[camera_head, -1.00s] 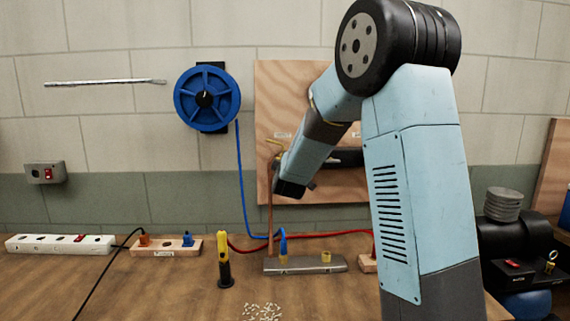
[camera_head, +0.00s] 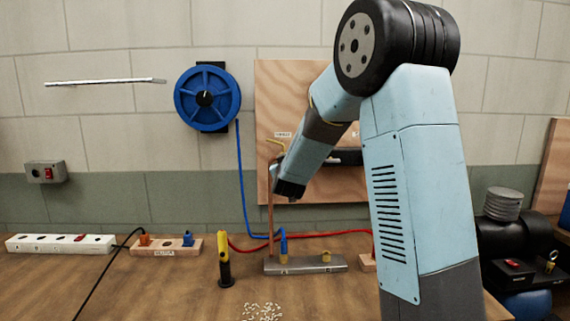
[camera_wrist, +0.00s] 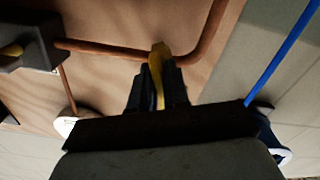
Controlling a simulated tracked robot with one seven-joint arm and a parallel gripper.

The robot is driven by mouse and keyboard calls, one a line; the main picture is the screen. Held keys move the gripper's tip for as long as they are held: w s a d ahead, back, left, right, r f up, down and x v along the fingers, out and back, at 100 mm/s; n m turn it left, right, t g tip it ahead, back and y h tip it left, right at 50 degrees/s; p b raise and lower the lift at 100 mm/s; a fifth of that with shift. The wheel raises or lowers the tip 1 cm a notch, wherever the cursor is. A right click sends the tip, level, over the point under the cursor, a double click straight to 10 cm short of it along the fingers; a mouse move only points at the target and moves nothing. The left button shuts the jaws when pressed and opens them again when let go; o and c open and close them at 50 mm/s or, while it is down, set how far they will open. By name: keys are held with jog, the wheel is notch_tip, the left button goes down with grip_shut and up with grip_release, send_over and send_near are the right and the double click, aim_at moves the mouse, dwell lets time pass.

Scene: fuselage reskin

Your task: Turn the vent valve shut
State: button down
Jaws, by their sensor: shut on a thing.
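The vent valve shows as a yellow lever handle (camera_head: 277,145) at the top of a copper pipe on the plywood board, under a small label too small to read. In the wrist view the yellow handle (camera_wrist: 157,72) lies between my two dark fingers, beside the copper pipe (camera_wrist: 110,50). My gripper (camera_wrist: 158,88) is shut on this handle. In the head view my arm comes in from the right and its wrist hides the fingertips and part of the valve. How far the valve is turned cannot be told.
A dark block (camera_wrist: 30,48) with another yellow part sits left in the wrist view. A blue hose reel (camera_head: 207,98) hangs left of the plywood board (camera_head: 350,190). A metal manifold (camera_head: 305,264) and a yellow-black tool (camera_head: 224,260) stand on the bench below. Power strips (camera_head: 60,243) lie left.

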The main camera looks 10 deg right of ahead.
jog(key=shift+a+f+m, duration=0.1)
jog(key=shift+f+m, duration=0.05)
jog(key=shift+m, duration=1.95)
jog(key=c, duration=1.2)
grip_release()
jog(key=s+a, duration=0.2)
jog(key=s, duration=1.1)
jog(key=shift+s, duration=0.3)
jog(key=shift+s+a, duration=0.1)
